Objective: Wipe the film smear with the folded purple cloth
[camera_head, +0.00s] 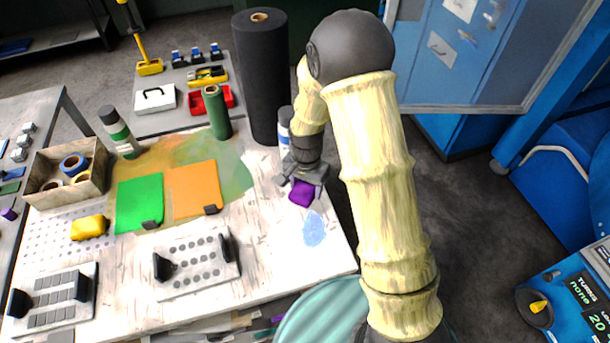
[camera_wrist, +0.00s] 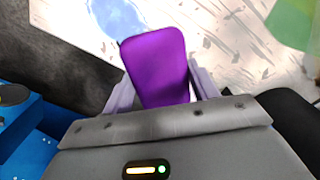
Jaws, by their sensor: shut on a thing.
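The folded purple cloth (camera_head: 302,193) is in my gripper (camera_head: 303,181), over the right part of the worktable. In the wrist view the cloth (camera_wrist: 157,66) sits between the two fingers of my gripper (camera_wrist: 158,88), which are shut on it. The film smear (camera_head: 313,229) is a pale blue patch on the white tabletop, just below the cloth in the head view. It also shows in the wrist view (camera_wrist: 118,18), beyond the cloth's upper left. I cannot tell whether the cloth touches the table.
A dark roll (camera_head: 262,80) and a blue-and-white bottle (camera_head: 285,125) stand behind my gripper. Green (camera_head: 140,203) and orange (camera_head: 193,188) sheets lie to the left, with a perforated plate (camera_head: 196,266) in front. The table's right edge is close to the smear.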

